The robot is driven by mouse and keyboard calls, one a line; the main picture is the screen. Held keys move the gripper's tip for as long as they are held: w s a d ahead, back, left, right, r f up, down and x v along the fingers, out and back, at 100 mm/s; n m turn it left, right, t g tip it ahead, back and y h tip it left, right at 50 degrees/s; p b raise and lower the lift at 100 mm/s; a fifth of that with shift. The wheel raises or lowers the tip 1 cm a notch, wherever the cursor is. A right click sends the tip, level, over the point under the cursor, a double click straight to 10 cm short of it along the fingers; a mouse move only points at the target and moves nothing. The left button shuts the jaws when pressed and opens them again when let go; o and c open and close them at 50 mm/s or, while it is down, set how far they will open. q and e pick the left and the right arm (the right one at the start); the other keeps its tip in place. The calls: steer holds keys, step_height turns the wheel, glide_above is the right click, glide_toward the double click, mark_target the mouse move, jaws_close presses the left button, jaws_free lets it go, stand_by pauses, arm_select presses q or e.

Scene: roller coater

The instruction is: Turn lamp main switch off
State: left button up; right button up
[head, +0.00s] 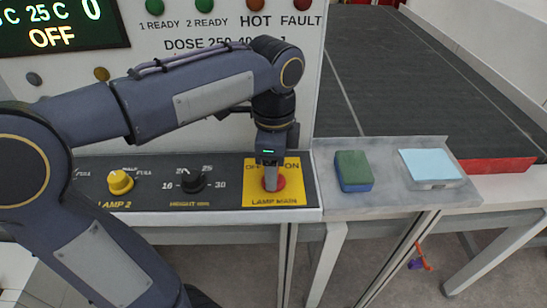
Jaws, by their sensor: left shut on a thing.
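The plate carries the words OFF, ON and LAMP MAIN and sits at the right end of the control panel. My left gripper (270,185) points straight down over the knob and is shut on it. The fingers hide part of the knob, so I cannot tell which way it is turned. The display (60,25) at the upper left reads OFF below some numbers. My right gripper is not in view.
Left of the switch are a black height knob (193,182) and a yellow lamp 2 knob (120,182). On the grey shelf to the right lie a green and blue sponge-like block (353,171) and a light blue pad (431,165). A dark conveyor (420,80) runs behind.

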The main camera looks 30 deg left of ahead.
arm_select(q)
steer(key=n+p, duration=0.2)
steer(key=n, duration=0.3)
steer(key=shift+r+n, duration=0.15)
steer(key=shift+n, duration=0.15)
steer(key=n+p, duration=0.1)
steer(key=n, duration=0.4)
steer(key=shift+n, duration=0.3)
steer(key=o, duration=1)
step_height(320, 180, up, 8)
steer(key=shift+f+p, duration=0.2)
steer(key=shift+p, duration=0.1)
